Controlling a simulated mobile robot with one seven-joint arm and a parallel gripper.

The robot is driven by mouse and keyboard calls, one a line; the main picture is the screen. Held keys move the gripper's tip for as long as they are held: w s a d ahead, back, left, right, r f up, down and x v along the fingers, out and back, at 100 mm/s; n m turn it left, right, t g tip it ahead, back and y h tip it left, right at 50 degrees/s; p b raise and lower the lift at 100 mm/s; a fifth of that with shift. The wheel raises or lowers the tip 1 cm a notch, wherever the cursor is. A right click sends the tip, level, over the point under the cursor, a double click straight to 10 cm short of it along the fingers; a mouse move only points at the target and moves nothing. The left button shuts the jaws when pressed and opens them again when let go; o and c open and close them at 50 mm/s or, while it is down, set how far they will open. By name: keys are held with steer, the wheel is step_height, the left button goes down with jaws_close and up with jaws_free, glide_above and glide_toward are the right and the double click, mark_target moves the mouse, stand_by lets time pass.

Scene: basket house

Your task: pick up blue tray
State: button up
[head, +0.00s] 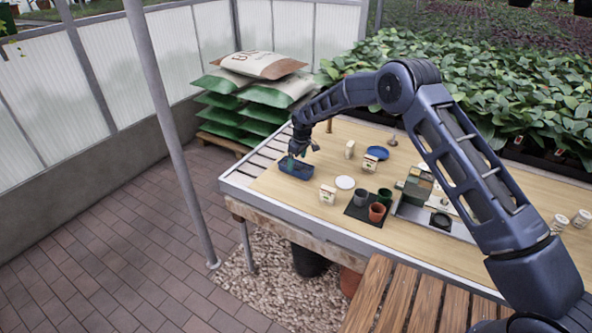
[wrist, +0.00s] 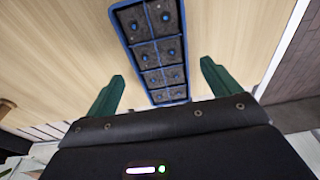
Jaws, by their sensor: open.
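The blue tray (head: 297,169) lies on the wooden table top near its left end in the head view. In the wrist view the blue tray (wrist: 185,62) is a long narrow frame with dark square cells, each with a blue-rimmed hole. My gripper (head: 297,156) is just above the tray in the head view. In the wrist view the two green fingers of my gripper (wrist: 162,80) are spread apart, one to each side of the tray's near end. Nothing is held between them. I cannot tell the exact height gap to the tray.
A round blue dish (head: 377,153), a white disc (head: 345,182) and small white boxes stand right of the tray. Pots, including a terracotta one (head: 377,212), stand on a dark mat. Stacked sacks (head: 250,100) are behind the table's left end. Bare table lies around the tray.

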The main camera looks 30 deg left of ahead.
mark_target(296, 165)
steer(key=f, duration=0.3)
steer(key=shift+s+a+f, duration=0.1)
steer(key=shift+a+f, duration=0.15)
steer(key=shift+f, duration=0.15)
steer(key=c, duration=1.2)
